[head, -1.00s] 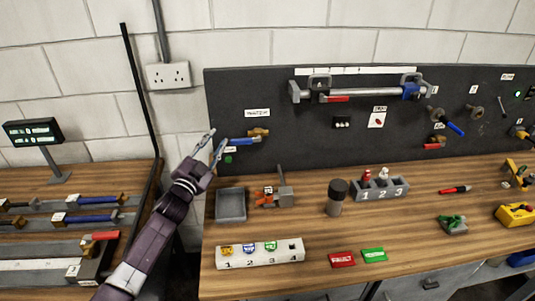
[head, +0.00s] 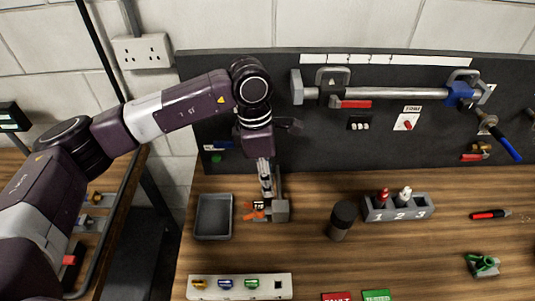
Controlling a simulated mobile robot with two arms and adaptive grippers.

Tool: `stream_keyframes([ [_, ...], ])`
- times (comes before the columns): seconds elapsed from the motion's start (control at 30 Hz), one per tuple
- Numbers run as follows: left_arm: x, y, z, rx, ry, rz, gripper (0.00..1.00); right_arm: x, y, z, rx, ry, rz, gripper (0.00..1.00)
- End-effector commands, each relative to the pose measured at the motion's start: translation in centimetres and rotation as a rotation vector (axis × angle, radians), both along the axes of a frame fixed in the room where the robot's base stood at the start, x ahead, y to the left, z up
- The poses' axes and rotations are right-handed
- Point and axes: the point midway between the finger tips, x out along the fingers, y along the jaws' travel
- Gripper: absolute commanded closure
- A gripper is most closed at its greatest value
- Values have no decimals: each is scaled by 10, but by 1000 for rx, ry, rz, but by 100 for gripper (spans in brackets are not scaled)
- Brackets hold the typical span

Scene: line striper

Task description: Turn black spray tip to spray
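My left gripper (head: 265,188) points down over a small grey fixture (head: 280,211) with orange parts (head: 254,211) on the workbench. Its fingers overlap the fixture's upright in the picture, so I cannot tell whether they touch it or how far apart they are. No black spray tip can be clearly made out at the fixture, where the fingers hide part of it. A white rack (head: 240,287) at the front holds yellow, blue and green tips; its right slot shows a dark square, either a hole or something black. My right gripper is out of view.
A grey tray (head: 213,217) lies just left of the fixture. A dark cylinder (head: 343,220) and a grey numbered holder (head: 398,210) stand to its right. The black backboard (head: 330,145) rises behind. Red and green labels lie in front.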

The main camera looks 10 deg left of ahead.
Motion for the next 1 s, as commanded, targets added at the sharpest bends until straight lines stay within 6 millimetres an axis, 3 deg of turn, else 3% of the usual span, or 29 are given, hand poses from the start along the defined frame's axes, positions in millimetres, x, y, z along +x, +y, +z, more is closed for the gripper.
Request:
stream_keyframes([
  [0.13,5,25,1,104,-36,-19,75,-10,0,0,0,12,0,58],
  [0.3,5,27,-5,115,-39,-20,75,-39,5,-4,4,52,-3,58],
  [0.43,5,27,-14,113,-38,-19,75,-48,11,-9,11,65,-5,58],
  [0.87,4,25,-64,111,-35,-18,75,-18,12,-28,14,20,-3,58],
  [1.0,4,24,-83,109,-37,-19,75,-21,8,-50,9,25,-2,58],
])
